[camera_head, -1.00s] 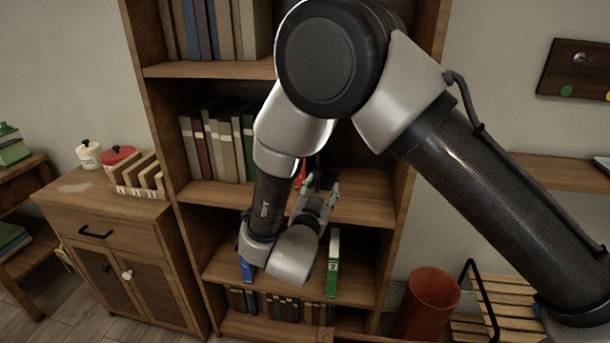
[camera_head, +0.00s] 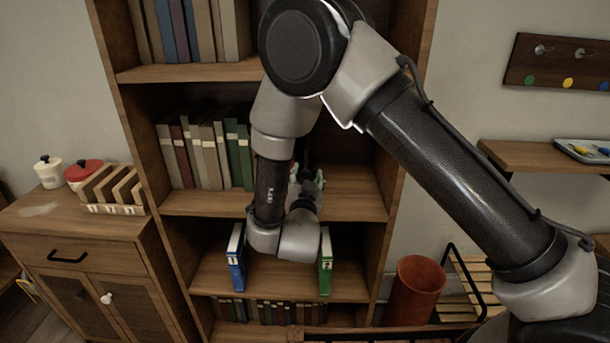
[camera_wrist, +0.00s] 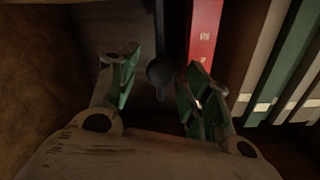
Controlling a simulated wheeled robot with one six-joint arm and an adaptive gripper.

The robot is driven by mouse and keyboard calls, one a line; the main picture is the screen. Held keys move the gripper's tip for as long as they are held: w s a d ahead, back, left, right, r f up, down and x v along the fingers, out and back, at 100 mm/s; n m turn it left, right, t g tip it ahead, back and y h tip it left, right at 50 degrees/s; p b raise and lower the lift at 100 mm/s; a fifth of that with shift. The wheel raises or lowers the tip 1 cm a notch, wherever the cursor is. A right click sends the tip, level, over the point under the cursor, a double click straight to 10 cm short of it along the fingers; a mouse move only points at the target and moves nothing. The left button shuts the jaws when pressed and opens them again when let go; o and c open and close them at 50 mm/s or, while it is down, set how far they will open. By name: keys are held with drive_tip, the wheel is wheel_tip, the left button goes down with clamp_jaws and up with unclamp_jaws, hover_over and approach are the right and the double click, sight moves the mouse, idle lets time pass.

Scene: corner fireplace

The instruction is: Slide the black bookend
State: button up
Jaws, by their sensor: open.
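The black bookend (camera_wrist: 161,72), with a round dark knob, stands in the wrist view between the fingers of my gripper (camera_wrist: 158,78). The fingers are open on either side of it, with no clear contact. A red book (camera_wrist: 205,32) stands just right of the bookend. In the head view my gripper (camera_head: 306,184) is inside the middle shelf bay, right of the row of books. My arm hides most of the bookend and the red book there.
The bookcase (camera_head: 125,130) has a row of books (camera_head: 205,152) on the same shelf. A blue binder (camera_head: 237,258) and a green binder (camera_head: 325,262) stand on the shelf below. A red bin (camera_head: 415,290) stands right of the bookcase. The right part of the shelf (camera_head: 355,195) is clear.

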drive_tip(key=shift+w, duration=1.05)
clamp_jaws()
drive_tip(key=a, duration=0.8)
drive_tip(key=shift+w+a, duration=0.15)
unclamp_jaws()
drive_tip(key=s, duration=1.2)
drive_tip(key=shift+a, duration=0.15)
